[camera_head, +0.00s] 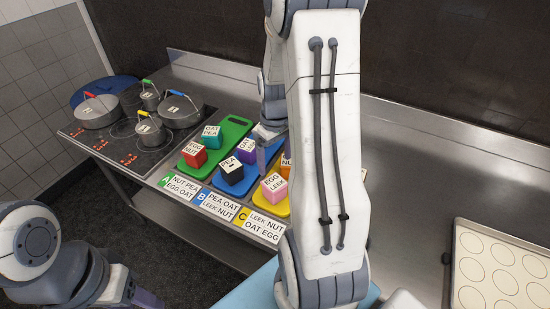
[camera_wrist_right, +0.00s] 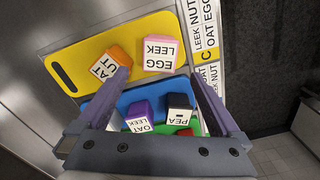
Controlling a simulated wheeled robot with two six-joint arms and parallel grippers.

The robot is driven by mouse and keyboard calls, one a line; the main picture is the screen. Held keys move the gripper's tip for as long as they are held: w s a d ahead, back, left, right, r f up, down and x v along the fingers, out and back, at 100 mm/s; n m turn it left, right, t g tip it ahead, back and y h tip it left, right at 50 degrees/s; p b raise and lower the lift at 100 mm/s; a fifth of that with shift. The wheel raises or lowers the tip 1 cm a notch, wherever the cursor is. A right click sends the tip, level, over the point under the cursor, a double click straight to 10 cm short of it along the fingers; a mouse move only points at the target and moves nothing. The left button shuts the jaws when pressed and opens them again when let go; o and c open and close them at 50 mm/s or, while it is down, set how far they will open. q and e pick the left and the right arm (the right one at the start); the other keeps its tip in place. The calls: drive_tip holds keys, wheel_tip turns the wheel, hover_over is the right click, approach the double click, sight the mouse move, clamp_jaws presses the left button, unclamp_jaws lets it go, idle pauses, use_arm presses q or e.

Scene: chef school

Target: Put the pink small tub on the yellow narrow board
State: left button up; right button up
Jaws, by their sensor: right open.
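The pink small tub (camera_head: 273,187), labelled EGG LEEK, sits on the yellow narrow board (camera_head: 284,208). In the right wrist view the pink tub (camera_wrist_right: 158,53) rests near the right end of the yellow board (camera_wrist_right: 72,60), beside an orange tub (camera_wrist_right: 110,63). My right gripper (camera_wrist_right: 160,76) is open with nothing between its fingers, which point toward the boards. In the head view the right gripper (camera_head: 267,145) is partly hidden by my arm. My left gripper (camera_head: 142,298) is at the bottom left, cut off by the frame edge.
A blue board (camera_head: 232,193) holds a black tub (camera_head: 231,171) and a purple tub (camera_head: 246,150). A green board (camera_head: 231,128) holds red and teal tubs. Pots stand on the hob (camera_head: 120,140) at left. A tray (camera_head: 490,233) lies at right.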

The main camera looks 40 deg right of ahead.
drive_tip(key=s+a+r+n, duration=0.1)
drive_tip(key=a+r+n, duration=0.15)
drive_tip(key=a, duration=0.75)
drive_tip(key=s+a+r+n, duration=0.15)
drive_tip(key=a+r, duration=0.25)
drive_tip(key=a, duration=0.7)
drive_tip(key=s+a+r+n+y, duration=0.1)
drive_tip(key=s+a+r+n, duration=0.1)
drive_tip(key=s+a, duration=0.8)
drive_tip(key=s+n, duration=0.1)
drive_tip(key=s, duration=0.2)
drive_tip(key=shift+s+r, duration=0.25)
drive_tip(key=shift+s, duration=0.15)
wheel_tip(320, 180, down, 4)
drive_tip(key=b, duration=0.4)
drive_tip(key=shift+f+b, duration=0.25)
drive_tip(key=shift+b, duration=0.05)
